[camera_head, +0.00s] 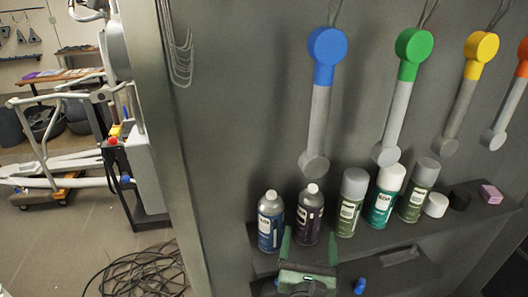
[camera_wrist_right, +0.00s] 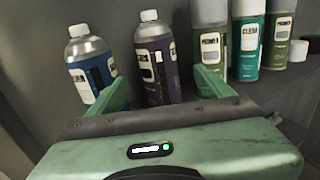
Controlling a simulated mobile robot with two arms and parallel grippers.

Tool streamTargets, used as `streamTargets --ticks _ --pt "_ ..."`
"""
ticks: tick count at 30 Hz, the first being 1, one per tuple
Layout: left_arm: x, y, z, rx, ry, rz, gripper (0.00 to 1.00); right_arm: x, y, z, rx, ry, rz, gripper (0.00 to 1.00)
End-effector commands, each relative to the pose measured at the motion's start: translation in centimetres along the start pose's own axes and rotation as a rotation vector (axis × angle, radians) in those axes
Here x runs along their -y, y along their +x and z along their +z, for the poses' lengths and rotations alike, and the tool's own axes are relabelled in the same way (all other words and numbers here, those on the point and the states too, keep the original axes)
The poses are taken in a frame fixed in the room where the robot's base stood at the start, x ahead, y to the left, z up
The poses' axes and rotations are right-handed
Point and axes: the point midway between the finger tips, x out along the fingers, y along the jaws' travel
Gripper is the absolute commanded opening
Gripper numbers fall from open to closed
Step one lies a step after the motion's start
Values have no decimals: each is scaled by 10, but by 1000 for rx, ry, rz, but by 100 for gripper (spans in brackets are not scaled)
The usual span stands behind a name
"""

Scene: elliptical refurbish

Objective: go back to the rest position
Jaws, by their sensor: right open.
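My right gripper (camera_head: 309,246) is low in the head view, in front of the shelf of bottles, with its two green fingers apart and nothing held. In the right wrist view its fingers (camera_wrist_right: 163,86) stand wide. A dark purple bottle (camera_wrist_right: 158,62) shows between and beyond them, and a blue bottle (camera_wrist_right: 88,70) is partly behind the left finger. In the head view the blue bottle (camera_head: 270,228) and the purple bottle (camera_head: 309,218) stand upright on the shelf. I cannot tell the exact gap to the fingertips. My left gripper is not in view.
Spray cans (camera_head: 350,205) stand right of the bottles on the shelf (camera_head: 385,243). Long grey tools with blue (camera_head: 327,45), green (camera_head: 414,44), yellow and orange heads hang above. A small blue item (camera_head: 360,286) lies lower down. Coiled cable (camera_head: 140,272) lies on the floor, left.

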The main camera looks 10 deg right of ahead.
Motion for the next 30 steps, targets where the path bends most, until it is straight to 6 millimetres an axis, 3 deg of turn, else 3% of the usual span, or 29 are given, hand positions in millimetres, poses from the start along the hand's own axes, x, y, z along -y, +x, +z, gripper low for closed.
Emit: streamTargets --ticks 4,8,12,15,21,30 --pt "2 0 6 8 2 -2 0 20 -4 -19 -87 201 -51 81" --pt "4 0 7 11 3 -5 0 59 -21 -63 -263 662 -209 81" --pt "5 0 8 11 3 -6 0 93 -61 -115 -442 1245 -507 81" --pt "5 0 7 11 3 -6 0 104 -92 -140 -514 1555 -726 81" --pt "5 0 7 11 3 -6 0 109 -142 -163 -566 1925 -1091 81" --pt "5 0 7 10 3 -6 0 107 -203 -171 -544 2218 -1569 81"
